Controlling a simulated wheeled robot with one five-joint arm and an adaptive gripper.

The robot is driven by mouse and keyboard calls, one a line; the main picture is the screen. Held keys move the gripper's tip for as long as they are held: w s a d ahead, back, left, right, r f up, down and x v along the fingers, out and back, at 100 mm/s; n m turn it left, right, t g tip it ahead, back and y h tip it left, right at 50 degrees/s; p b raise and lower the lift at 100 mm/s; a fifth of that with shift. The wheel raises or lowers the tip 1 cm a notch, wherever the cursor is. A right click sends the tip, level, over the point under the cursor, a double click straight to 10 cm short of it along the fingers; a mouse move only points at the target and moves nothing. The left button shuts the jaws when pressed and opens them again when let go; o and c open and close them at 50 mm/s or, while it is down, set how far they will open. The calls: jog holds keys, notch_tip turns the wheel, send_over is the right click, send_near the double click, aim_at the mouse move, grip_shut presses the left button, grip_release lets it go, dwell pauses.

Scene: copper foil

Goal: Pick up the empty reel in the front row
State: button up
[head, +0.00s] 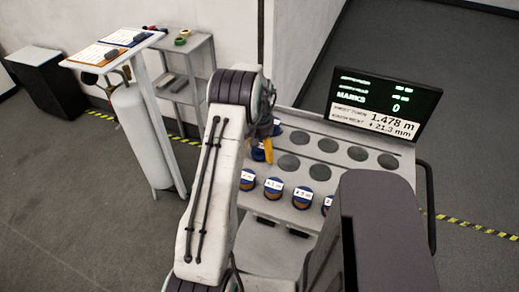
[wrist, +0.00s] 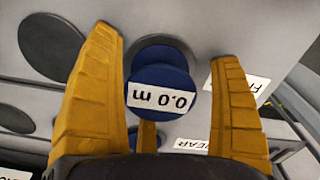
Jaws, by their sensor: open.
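A blue reel (wrist: 163,78) with a white label reading "0.0 m", upside down in the wrist view, sits between the yellow fingers of my gripper (wrist: 166,44). The fingers are spread on both sides of it, with gaps, and a third finger shows below it. In the head view my gripper (head: 268,150) is over the left part of the rack, and a blue piece (head: 258,154) shows beside it. Labelled blue reels with copper sides (head: 273,187) stand along the rack's front edge; the rightmost is partly hidden. Whether the 0.0 m reel is among them I cannot tell.
The grey rack (head: 343,140) has several empty round recesses (head: 327,145) behind the reels. A display screen (head: 383,105) stands at its back right. A stand with clipboards (head: 113,47) and shelves (head: 180,85) are left.

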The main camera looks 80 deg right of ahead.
jog(key=shift+c, duration=0.4)
jog(key=c, duration=1.2)
jog(key=shift+r, duration=0.1)
